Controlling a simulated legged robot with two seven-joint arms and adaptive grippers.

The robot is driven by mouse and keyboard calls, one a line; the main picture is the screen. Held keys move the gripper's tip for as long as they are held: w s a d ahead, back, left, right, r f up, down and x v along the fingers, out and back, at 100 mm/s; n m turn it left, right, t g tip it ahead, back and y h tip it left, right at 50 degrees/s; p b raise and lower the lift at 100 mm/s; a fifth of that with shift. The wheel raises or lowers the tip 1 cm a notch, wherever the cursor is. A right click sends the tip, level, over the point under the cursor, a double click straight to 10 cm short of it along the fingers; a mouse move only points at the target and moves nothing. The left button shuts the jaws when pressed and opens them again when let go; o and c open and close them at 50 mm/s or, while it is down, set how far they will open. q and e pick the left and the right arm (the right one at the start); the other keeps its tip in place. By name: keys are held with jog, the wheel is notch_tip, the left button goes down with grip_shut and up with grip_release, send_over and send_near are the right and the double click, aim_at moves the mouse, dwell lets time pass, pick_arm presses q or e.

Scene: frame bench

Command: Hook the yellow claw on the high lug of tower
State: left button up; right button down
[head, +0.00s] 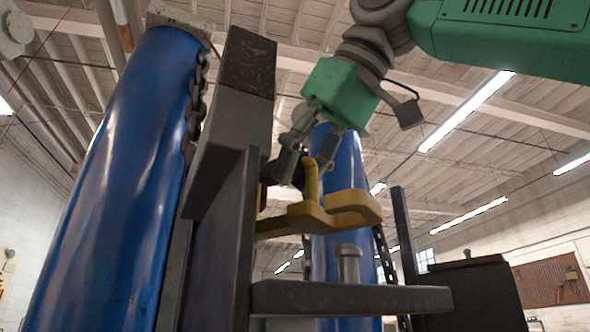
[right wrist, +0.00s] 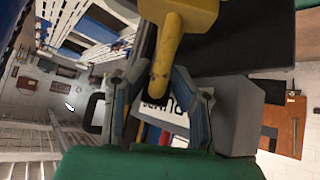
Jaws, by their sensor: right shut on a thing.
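My right gripper (head: 301,165) comes down from the upper right in the head view and is shut on the upright stem of the yellow claw (head: 338,207). The claw hangs in the air, its flat hooked end pointing right. In the right wrist view, the claw's yellow stem (right wrist: 165,55) runs between the two fingers of the gripper (right wrist: 160,100). Below the claw, a dark steel bracket with a short upright peg, likely the lug (head: 348,262), juts from the dark tower (head: 217,245). A small gap shows between claw and peg. My left gripper is out of view.
A large blue cylinder (head: 125,180) with a chain stands at the left. Another blue cylinder (head: 348,165) stands behind the claw, with chains beside it. A dark upright post (head: 403,235) and a dark box (head: 472,290) are at the right.

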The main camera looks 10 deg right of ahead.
aim_at(298, 219)
jog(key=shift+f+b, duration=2.15)
jog(key=shift+f, duration=0.7)
jog(key=c, duration=1.3)
grip_release()
jog(key=shift+f, duration=0.1)
jog(key=v, duration=1.2)
